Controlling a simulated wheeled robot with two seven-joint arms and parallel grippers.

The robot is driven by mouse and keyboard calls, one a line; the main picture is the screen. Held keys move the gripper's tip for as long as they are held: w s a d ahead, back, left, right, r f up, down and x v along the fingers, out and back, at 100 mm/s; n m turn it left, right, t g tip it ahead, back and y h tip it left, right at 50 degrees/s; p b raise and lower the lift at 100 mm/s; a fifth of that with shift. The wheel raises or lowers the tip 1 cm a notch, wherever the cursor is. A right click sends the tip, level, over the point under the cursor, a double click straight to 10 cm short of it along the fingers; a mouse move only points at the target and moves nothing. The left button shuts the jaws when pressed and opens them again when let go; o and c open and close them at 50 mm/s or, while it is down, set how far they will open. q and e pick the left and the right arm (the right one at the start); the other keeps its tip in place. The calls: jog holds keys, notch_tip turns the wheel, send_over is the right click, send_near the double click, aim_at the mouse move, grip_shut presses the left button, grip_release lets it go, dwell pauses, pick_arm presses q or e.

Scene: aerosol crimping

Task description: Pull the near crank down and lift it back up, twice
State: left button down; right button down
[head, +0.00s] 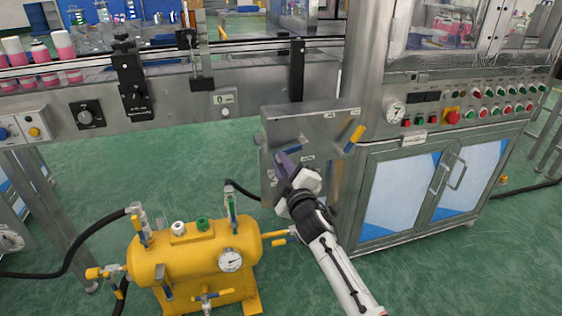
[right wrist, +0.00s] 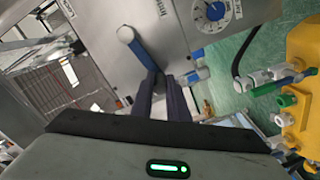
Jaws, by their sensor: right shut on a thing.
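A grey metal control box (head: 310,128) stands beside the conveyor, with a crank on its face. The crank's blue lever (right wrist: 138,57) shows in the right wrist view, with a pale round end (right wrist: 125,34). My right gripper (head: 284,160) is at the lower left of the box face, its dark fingers shut on the crank lever. In the right wrist view, the fingers (right wrist: 162,80) close at the lever's lower part. A second lever, orange and blue (head: 355,138), sticks out at the box's right side. My left gripper is not in view.
A yellow pressure tank (head: 190,262) with valves and a gauge stands at lower left of my right arm. A steel cabinet (head: 400,195) with a button panel is on the right. The conveyor (head: 190,75) runs behind.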

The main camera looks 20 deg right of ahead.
pick_arm(q)
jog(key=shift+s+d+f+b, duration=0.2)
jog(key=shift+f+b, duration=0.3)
jog(key=shift+b, duration=0.65)
pick_arm(e)
jog(key=shift+s+d+f+n, duration=0.1)
jog(key=shift+d+f+n, duration=0.3)
jog(key=shift+f+n, duration=0.5)
jog(key=shift+s+d+f+n, duration=0.1)
jog(key=shift+d+f+n, duration=0.4)
jog(key=shift+n, duration=0.75)
jog(key=shift+d+f+n, duration=0.3)
jog(key=shift+f+n, duration=0.45)
jog(key=shift+n, duration=0.3)
jog(key=c, duration=1.7)
grip_release()
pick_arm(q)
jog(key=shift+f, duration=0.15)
pick_arm(e)
jog(key=shift+s, duration=0.1)
